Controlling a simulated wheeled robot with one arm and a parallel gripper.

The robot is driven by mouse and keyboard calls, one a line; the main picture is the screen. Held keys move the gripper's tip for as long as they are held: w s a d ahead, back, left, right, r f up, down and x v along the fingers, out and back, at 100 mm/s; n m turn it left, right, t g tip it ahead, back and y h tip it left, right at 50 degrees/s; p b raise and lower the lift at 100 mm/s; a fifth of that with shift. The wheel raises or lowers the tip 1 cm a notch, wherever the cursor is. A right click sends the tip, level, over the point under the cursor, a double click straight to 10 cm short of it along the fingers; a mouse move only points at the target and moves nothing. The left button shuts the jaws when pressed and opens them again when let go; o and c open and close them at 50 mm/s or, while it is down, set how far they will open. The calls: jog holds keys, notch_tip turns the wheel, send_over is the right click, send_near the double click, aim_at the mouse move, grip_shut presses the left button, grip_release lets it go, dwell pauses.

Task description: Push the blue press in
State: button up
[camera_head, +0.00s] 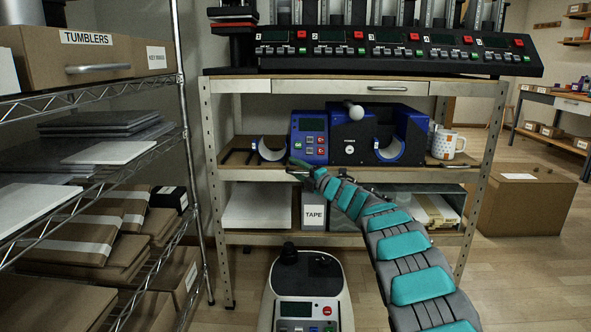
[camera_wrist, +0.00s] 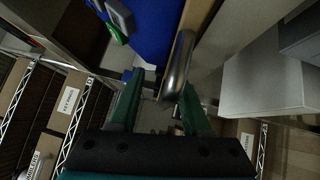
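My gripper (camera_head: 297,168) is at the shelf's front edge, just below the control box. In the wrist view my gripper (camera_wrist: 163,88) has its two green fingers spread apart. The press's blue body (camera_wrist: 155,30) fills the top there, and a shiny curved metal edge (camera_wrist: 178,68) lies near the right finger. I cannot tell whether they touch.
A white patterned mug (camera_head: 446,145) stands on the shelf right of the press. Another multi-station machine (camera_head: 390,50) sits on the top shelf. A lower shelf holds boxes and a TAPE bin (camera_head: 313,213). A wire rack (camera_head: 190,150) stands close at left.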

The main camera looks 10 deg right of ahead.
jog(key=shift+f, duration=0.15)
dwell(0.3)
jog(key=shift+b+v, duration=0.5)
jog(key=shift+v, duration=3.45)
jog(key=shift+a, duration=0.15)
